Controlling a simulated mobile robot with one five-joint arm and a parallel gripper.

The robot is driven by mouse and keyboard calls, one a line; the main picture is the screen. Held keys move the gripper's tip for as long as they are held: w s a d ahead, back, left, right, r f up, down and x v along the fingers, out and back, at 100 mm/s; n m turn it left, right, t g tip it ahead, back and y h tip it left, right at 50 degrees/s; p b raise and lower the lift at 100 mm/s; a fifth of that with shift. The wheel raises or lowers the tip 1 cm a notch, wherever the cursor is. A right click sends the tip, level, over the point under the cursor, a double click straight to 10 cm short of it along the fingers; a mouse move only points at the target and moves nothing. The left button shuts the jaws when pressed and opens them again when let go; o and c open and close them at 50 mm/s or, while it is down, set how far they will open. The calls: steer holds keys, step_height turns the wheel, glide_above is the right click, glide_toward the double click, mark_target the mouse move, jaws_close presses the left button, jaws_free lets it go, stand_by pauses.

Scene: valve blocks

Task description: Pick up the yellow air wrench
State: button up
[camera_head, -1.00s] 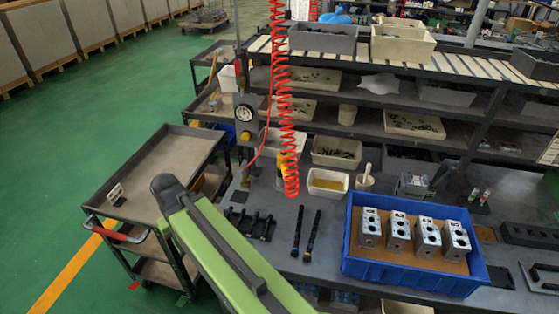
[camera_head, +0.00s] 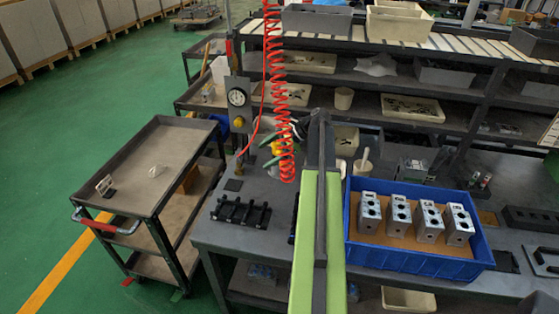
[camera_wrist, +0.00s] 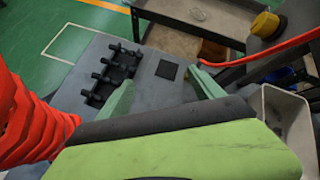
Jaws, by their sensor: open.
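The yellow air wrench (camera_head: 276,148) hangs at the lower part of the red coiled hose in the head view. It is partly hidden by the coils and by my gripper. My gripper (camera_head: 270,151) is open, with its green fingertips close to the wrench. Whether they touch it I cannot tell. In the wrist view my open gripper (camera_wrist: 162,93) has a finger on each side, with only the table visible between them. I cannot make out the wrench there. The red coiled hose (camera_wrist: 25,120) fills the left edge of the wrist view.
A gauge unit with a yellow knob (camera_head: 239,122) stands left of the hose. A black rack (camera_head: 240,211) lies on the bench. A blue crate (camera_head: 420,262) with several metal blocks is at right. A dark cart (camera_head: 165,130) stands left. A pale bin (camera_wrist: 288,125) shows in the wrist view.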

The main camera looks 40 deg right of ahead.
steer(key=s+d+r+m+t+h+b, duration=0.1)
steer(key=s+d+r+m+t, duration=0.2)
steer(key=s+d, duration=0.5)
steer(key=s+d+r+m+t, duration=0.1)
steer(key=s+d+m+t, duration=0.3)
steer(key=d, duration=0.7)
steer(key=w+a+f+b, duration=0.2)
steer(key=w, duration=0.3)
steer(key=w+a+f+g+b, duration=0.1)
steer(key=w+a+f+b, duration=0.1)
steer(key=w, duration=0.3)
steer(key=w+a+f+g+b, duration=0.1)
steer(key=w+a+f+b, duration=0.1)
steer(key=w, duration=0.3)
steer(key=shift+w+a+f+m+b, duration=0.1)
steer(key=shift+a+f+m+b, duration=0.1)
steer(key=shift+f+b, duration=0.2)
steer(key=shift+w+a+f+m+b, duration=0.1)
steer(key=shift+f+m+b, duration=0.15)
steer(key=shift+b, duration=0.2)
steer(key=shift+s+d+r, duration=0.1)
steer(key=shift+r, duration=0.05)
jaws_close()
